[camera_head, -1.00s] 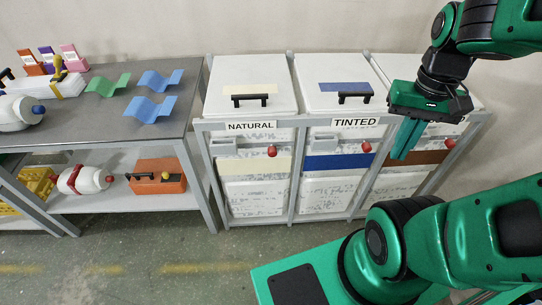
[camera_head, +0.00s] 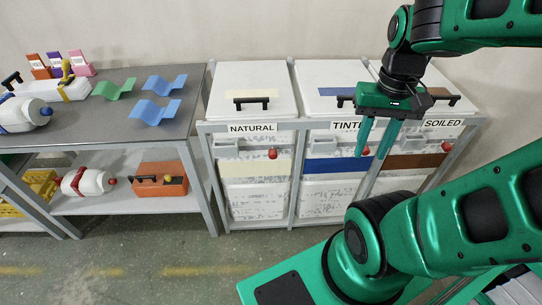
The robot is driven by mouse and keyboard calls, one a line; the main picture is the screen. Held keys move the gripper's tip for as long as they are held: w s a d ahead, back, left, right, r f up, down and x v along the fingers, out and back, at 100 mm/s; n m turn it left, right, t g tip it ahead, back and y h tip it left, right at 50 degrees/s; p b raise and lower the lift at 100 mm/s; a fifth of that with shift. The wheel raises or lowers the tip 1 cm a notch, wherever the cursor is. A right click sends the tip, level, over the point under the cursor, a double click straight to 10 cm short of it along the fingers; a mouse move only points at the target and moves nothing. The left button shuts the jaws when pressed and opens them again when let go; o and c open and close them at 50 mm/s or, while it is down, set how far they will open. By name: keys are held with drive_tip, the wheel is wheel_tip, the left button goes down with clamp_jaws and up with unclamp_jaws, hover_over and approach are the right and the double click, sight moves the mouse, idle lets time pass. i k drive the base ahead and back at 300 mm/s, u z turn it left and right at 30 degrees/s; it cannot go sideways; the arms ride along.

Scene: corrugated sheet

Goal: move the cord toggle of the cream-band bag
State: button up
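The cream-band bag (camera_head: 239,193) hangs in the left bay of the rack, under the NATURAL label (camera_head: 252,128). Its cream band (camera_head: 240,168) crosses the bag's front. A red ball-shaped toggle (camera_head: 272,154) shows just above the band, right of centre. My gripper (camera_head: 370,156) points down with its two green fingers apart and nothing held. It is to the right of that toggle, in front of the TINTED bay.
The blue-band bag (camera_head: 325,192) and the brown-band bag (camera_head: 398,184) hang in the other bays. Closed lids with black handles (camera_head: 251,101) top the bays. A dark table (camera_head: 95,132) with coloured wavy sheets (camera_head: 163,83) stands left. The floor in front is clear.

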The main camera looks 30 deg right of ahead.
sight(273, 154)
drive_tip(key=z, duration=0.05)
drive_tip(key=k, duration=0.4)
drive_tip(key=z, duration=0.7)
